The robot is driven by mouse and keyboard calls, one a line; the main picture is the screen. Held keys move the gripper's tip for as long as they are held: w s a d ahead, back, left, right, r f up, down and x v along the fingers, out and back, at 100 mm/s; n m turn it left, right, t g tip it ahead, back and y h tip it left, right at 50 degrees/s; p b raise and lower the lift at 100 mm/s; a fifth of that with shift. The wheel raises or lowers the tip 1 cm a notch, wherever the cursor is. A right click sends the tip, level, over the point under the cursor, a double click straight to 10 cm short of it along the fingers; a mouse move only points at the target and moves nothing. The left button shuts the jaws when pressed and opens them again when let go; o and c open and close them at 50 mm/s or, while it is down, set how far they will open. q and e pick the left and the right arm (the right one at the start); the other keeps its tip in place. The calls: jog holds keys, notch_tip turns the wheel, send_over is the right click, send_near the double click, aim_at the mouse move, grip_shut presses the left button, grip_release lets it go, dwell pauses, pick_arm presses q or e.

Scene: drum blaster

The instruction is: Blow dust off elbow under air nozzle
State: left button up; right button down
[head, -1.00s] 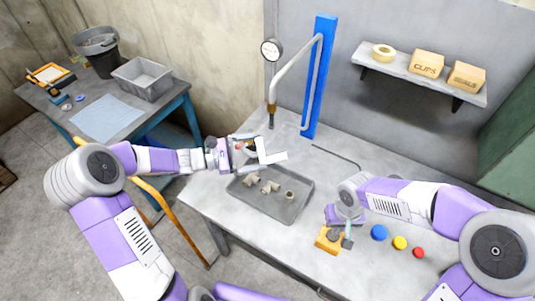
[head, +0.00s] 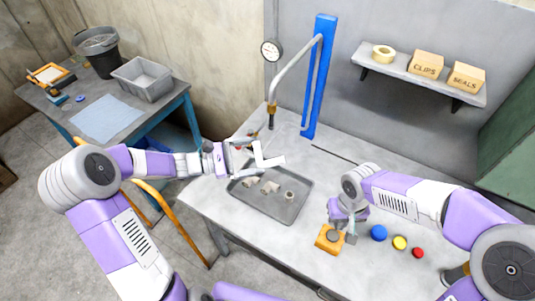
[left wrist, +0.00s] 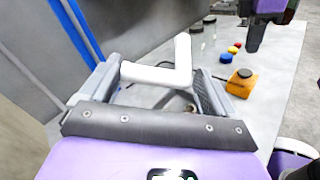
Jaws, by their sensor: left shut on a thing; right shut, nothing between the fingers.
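The white elbow (head: 268,161) is held in my left gripper (head: 248,154), above the back edge of the tray. In the left wrist view the elbow (left wrist: 160,76) lies between the two finger pads, one arm pointing up. The air nozzle (head: 271,112), a brass tip on a bent grey pipe, hangs above and behind the elbow, with a visible gap. My right gripper (head: 343,230) is shut and empty, pointing down at the orange box (head: 324,243) with a dark round button (head: 333,236). I cannot tell whether it touches the button. Dust on the elbow is too small to make out.
A grey tray (head: 284,216) with several fittings lies under my left gripper. Blue (head: 378,233), yellow (head: 399,243) and red (head: 418,253) round pieces lie right of the orange box. A blue post (head: 322,75) carries the pipe. A shelf (head: 412,78) hangs on the wall.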

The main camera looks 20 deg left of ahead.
pick_arm(q)
jog(key=s+a+p, duration=0.1)
jog(key=s+a, duration=0.1)
jog(key=s, duration=0.6)
jog(key=shift+a, duration=0.2)
pick_arm(e)
jog(key=shift+r, duration=0.7)
pick_arm(q)
jog(key=shift+s, duration=0.2)
pick_arm(e)
jog(key=shift+s, duration=0.15)
